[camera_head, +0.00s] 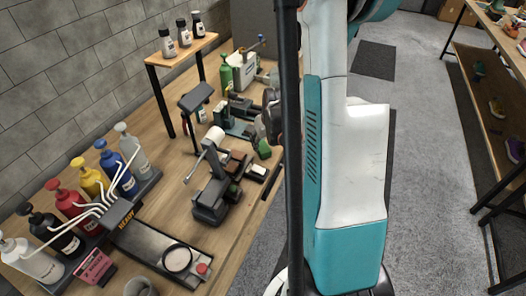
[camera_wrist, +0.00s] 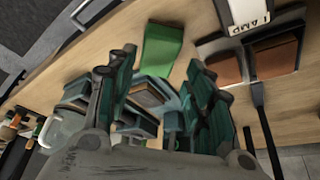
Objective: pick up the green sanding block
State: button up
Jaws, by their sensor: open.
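The green sanding block (camera_head: 264,148) lies near the front edge of the wooden workbench in the head view, just below my gripper (camera_head: 270,118). In the wrist view the green block (camera_wrist: 162,46) lies flat on the wood, beyond the fingertips and roughly in line with the gap between them. My gripper (camera_wrist: 160,75) has its two green-padded fingers apart, and the block is not between them. A grey-blue item with a brown top (camera_wrist: 148,95) shows between and below the fingers. In the head view a dark column and my arm partly hide the gripper.
A holder with brown blocks (camera_wrist: 232,66) stands right of the green block in the wrist view. A grey clamp device (camera_head: 212,195) and a row of coloured bottles (camera_head: 95,180) stand on the bench. The bench's front edge is close.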

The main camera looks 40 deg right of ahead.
aim_at(263, 147)
jog(key=x, duration=0.1)
jog(key=b+x, duration=0.1)
jog(key=x, duration=0.2)
jog(key=shift+s+d+f+b, duration=0.1)
jog(key=shift+f+b, duration=0.25)
jog(key=shift+f, duration=0.1)
jog(key=shift+r, duration=0.1)
jog(key=c, duration=0.9)
jog(key=shift+c, duration=0.2)
notch_tip(263, 147, up, 20)
jog(key=p, duration=0.6)
